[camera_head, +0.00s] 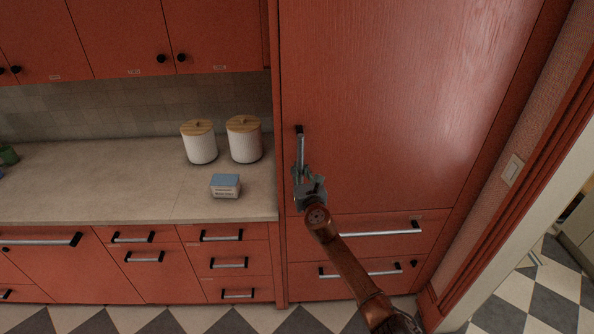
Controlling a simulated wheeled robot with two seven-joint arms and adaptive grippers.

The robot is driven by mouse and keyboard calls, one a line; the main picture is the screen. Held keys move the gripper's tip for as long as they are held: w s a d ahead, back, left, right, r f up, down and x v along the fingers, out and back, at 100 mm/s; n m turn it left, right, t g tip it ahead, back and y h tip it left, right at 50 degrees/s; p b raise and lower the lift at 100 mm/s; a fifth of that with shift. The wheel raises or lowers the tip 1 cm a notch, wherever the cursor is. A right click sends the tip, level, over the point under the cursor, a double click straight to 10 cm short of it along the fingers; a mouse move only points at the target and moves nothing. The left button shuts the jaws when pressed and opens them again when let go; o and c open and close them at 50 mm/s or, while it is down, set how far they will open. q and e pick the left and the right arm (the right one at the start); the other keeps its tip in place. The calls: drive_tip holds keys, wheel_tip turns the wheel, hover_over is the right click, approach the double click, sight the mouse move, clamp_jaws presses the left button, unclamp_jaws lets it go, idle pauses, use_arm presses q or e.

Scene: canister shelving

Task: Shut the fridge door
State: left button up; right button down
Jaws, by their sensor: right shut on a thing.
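The fridge door (400,90) is the tall red panel in the right half of the head view. It looks flush with the red frame around it; a narrow gap cannot be ruled out from this angle. Its upright metal handle (300,143), with a black mount at the top, sits near the door's left edge. My right gripper (301,174) is shut on the handle and hides its lower part. My right arm reaches up to it from the lower right. My left gripper is not in view.
Two red drawers with bar handles (381,233) lie below the door. Left of it is a counter (90,185) with two white canisters (199,148) (244,146) and a small blue-topped box (226,187). A light switch (512,170) and doorway are at right.

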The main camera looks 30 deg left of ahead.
sight(301, 148)
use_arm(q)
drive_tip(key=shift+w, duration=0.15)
use_arm(e)
drive_tip(key=shift+w+d, duration=0.2)
drive_tip(key=shift+d, duration=0.05)
drive_tip(key=c, duration=2)
unclamp_jaws()
drive_tip(key=shift+s+d, duration=0.1)
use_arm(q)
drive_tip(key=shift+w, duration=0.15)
use_arm(e)
drive_tip(key=shift+o, duration=0.9)
drive_tip(key=shift+s+a, duration=0.1)
drive_tip(key=shift+a, duration=0.15)
drive_tip(key=shift+r, duration=0.15)
drive_tip(key=shift+r, duration=4.9)
